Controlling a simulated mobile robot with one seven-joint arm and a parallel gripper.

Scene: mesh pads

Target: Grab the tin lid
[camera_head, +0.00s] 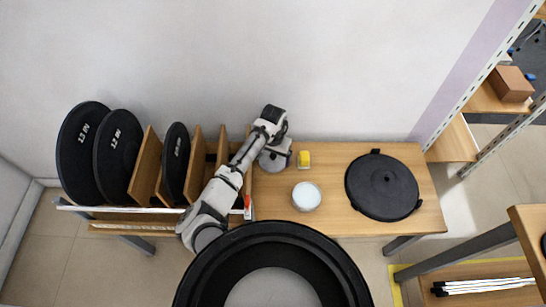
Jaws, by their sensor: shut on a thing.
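The tin lid (268,164) appears as a round grey disc near the back of the wooden table, left of a small yellow thing. My gripper (280,156) is over it, pointing down, and is shut on it at its right part. The wrist and fingers hide part of the disc and the exact contact. I cannot tell whether the lid is lifted off the tabletop.
A yellow block (303,159) and a round white-topped container (306,196) stand close on the right. A large black round pad (382,185) covers the table's right end. Black discs (175,160) stand in a wooden rack (146,165) at left. A wall is behind.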

